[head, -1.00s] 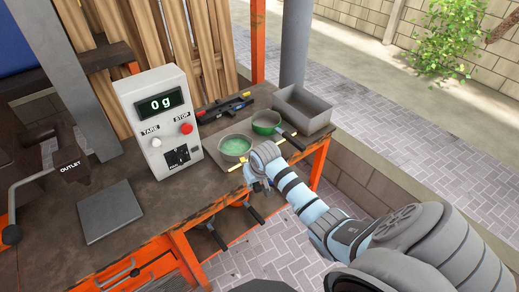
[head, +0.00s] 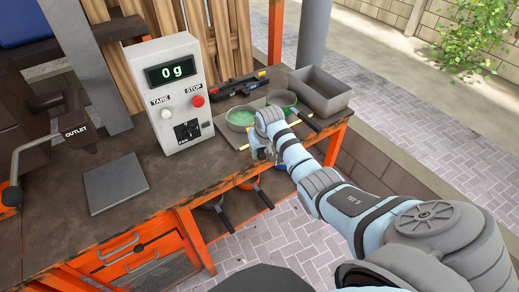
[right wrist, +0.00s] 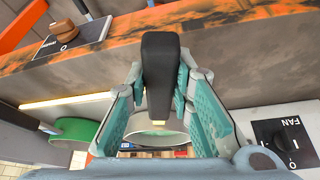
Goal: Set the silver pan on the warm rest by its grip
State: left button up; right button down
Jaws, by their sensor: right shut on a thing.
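The silver pan (head: 240,117) with a pale green inside is on or just above the bench, right of the 0 g display box. My right gripper (head: 262,150) is at its near side. In the right wrist view, the gripper's fingers (right wrist: 158,88) are closed around the pan's black grip (right wrist: 160,65), and part of its bowl (right wrist: 158,138) shows beyond. A glowing warm strip (right wrist: 65,98) lies to the left there, perhaps the warm rest's edge. Whether the pan touches a rest cannot be told. My left gripper is out of view.
A green pan (head: 280,98) stands behind and right, its dark handle pointing right. A grey bin (head: 323,95) is farther right. The display box (head: 178,95) stands close on the left, with a flat plate (head: 115,183) beyond it.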

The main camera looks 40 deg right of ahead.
jog(key=shift+s+f, duration=0.1)
jog(key=c, duration=1.3)
grip_release()
jog(key=shift+c, duration=0.2)
jog(key=v, duration=1.2)
jog(key=s+a+f+g, duration=0.1)
jog(key=s+f, duration=0.4)
jog(key=f, duration=0.5)
jog(key=s+a+f+n, duration=0.1)
jog(key=s+f, duration=0.3)
jog(key=f, duration=0.7)
jog(key=s+f+g, duration=0.1)
jog(key=s+f, duration=0.4)
jog(key=f, duration=0.5)
jog(key=s+a+f+n, duration=0.1)
jog(key=s+f, duration=0.3)
jog(key=s, duration=0.6)
jog(key=s+a+f, duration=0.3)
jog(key=s+f, duration=0.2)
jog(key=s, duration=0.5)
jog(key=s+a+f+n+g, duration=0.1)
jog(key=s+a+f, duration=0.2)
jog(key=s, duration=0.8)
jog(key=shift+f+n, duration=0.3)
jog(key=shift+f, duration=0.55)
